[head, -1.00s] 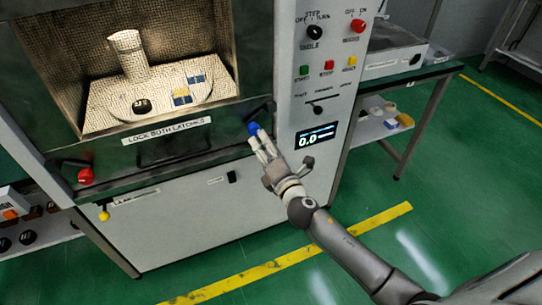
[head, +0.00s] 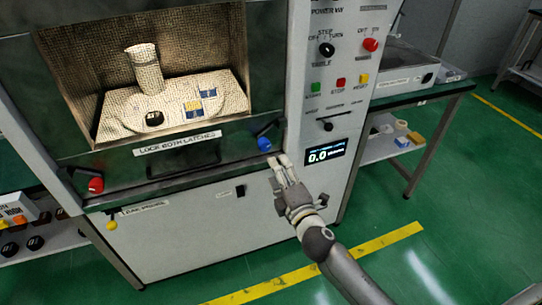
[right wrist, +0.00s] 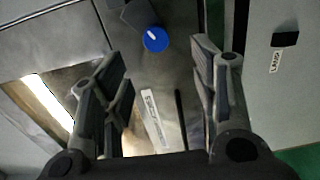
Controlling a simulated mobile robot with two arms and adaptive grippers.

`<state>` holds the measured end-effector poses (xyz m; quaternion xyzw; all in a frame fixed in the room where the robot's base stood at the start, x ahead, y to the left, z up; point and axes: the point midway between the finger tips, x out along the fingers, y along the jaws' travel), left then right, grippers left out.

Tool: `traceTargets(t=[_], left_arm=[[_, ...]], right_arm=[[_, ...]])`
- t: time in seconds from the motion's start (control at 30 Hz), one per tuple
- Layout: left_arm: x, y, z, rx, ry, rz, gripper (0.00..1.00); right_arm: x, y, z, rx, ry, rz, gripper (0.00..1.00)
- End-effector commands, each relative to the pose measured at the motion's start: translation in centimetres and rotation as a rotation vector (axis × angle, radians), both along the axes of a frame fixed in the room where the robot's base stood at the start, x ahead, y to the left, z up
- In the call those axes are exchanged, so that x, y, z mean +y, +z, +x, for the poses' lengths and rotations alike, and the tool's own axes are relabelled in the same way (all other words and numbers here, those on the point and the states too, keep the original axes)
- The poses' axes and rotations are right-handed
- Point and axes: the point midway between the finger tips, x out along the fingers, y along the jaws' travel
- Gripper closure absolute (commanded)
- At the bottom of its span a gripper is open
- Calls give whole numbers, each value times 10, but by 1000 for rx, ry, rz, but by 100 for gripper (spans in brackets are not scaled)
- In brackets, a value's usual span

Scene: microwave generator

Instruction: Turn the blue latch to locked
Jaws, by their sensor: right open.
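The blue latch (head: 264,144) is a blue knob on a dark arm at the right end of the strip below the chamber opening. In the right wrist view the blue knob (right wrist: 156,39) has a white mark and sits beyond the fingers, near the top. My right gripper (head: 281,160) is just below and right of the knob in the head view. In the right wrist view its fingers (right wrist: 162,65) are spread apart with nothing between them. They look apart from the knob. My left gripper is not in view.
A red latch (head: 95,185) is at the strip's left end. A label reading "LOCK BOTH LATCHES" (head: 178,144) lies between. The control panel (head: 330,115), with knobs, buttons and a display, rises at right. A side table (head: 425,93) stands beyond. Green floor in front is clear.

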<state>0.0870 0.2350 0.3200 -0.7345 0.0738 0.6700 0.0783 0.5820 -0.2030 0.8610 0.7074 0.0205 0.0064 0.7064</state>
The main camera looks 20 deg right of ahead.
Motion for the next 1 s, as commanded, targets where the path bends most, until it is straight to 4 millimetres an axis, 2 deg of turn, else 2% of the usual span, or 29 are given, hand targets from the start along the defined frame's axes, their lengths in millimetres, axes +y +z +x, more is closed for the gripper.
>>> traceTargets(t=[0.1, 0.2, 0.33, 0.57, 1.0], left_arm=[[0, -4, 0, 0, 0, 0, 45], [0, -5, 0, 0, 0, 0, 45], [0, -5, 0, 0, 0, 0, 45], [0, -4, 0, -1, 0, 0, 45], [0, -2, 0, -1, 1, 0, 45]], right_arm=[[1, -1, 1, 12, -7, 357, 45], [1, 0, 1, 14, -10, 603, 45], [0, 2, 1, 12, -12, 790, 45], [0, 3, 16, 10, -12, 838, 45], [2, 3, 86, 11, -12, 834, 45]])
